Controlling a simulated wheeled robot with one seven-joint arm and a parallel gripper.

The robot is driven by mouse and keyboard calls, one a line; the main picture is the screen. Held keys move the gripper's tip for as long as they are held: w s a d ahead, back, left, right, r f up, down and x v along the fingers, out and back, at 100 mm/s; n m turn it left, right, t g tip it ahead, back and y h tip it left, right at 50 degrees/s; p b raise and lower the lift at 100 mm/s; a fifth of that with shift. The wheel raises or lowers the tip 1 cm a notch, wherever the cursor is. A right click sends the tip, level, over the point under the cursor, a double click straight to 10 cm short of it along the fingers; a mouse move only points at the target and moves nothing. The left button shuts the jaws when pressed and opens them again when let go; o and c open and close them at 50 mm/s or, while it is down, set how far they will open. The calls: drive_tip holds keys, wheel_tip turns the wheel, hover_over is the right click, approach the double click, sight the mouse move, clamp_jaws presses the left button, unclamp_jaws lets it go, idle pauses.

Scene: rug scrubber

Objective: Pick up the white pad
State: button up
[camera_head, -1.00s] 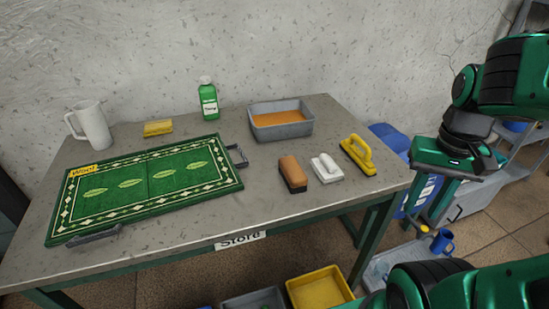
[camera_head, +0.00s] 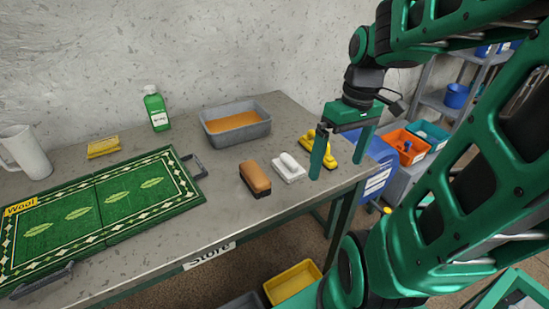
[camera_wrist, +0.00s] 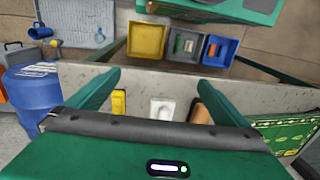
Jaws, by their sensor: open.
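The white pad (camera_head: 288,168) lies on the table near its right front edge, with a raised white handle on top. In the wrist view the white pad (camera_wrist: 162,109) lies between my fingers, farther off. My gripper (camera_head: 340,160) is open and empty, in the air to the right of the white pad and over the table's right end. It also shows in the wrist view (camera_wrist: 160,85) with its two green fingers spread wide. A brown brush (camera_head: 255,177) lies left of the pad, and a yellow pad (camera_head: 321,147) lies to its right, partly behind a finger.
A grey tub (camera_head: 236,137) of orange liquid stands behind the pads. A green bottle (camera_head: 156,109), white jug (camera_head: 24,154), yellow sponge (camera_head: 104,147) and green rug (camera_head: 98,212) are farther left. Yellow and blue bins (camera_wrist: 147,41) sit below the table. A blue barrel (camera_wrist: 36,88) stands beside it.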

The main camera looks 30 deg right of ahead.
drive_tip(key=w+n+y, duration=0.2)
drive_tip(key=w+n, duration=0.7)
drive_tip(key=n+y, duration=0.1)
drive_tip(key=n, duration=0.8)
approach(290, 158)
drive_tip(key=x, duration=0.4)
drive_tip(key=shift+w+a+f, duration=0.2)
drive_tip(key=shift+w+a, duration=0.05)
drive_tip(key=shift+a, duration=0.05)
drive_tip(key=shift+s+x, duration=0.15)
drive_tip(key=shift+x, duration=1.4)
drive_tip(key=shift+s+x, duration=0.1)
drive_tip(key=shift+x, duration=1.45)
drive_tip(key=shift+d, duration=0.1)
drive_tip(key=shift+c, duration=0.3)
drive_tip(key=c, duration=1.1)
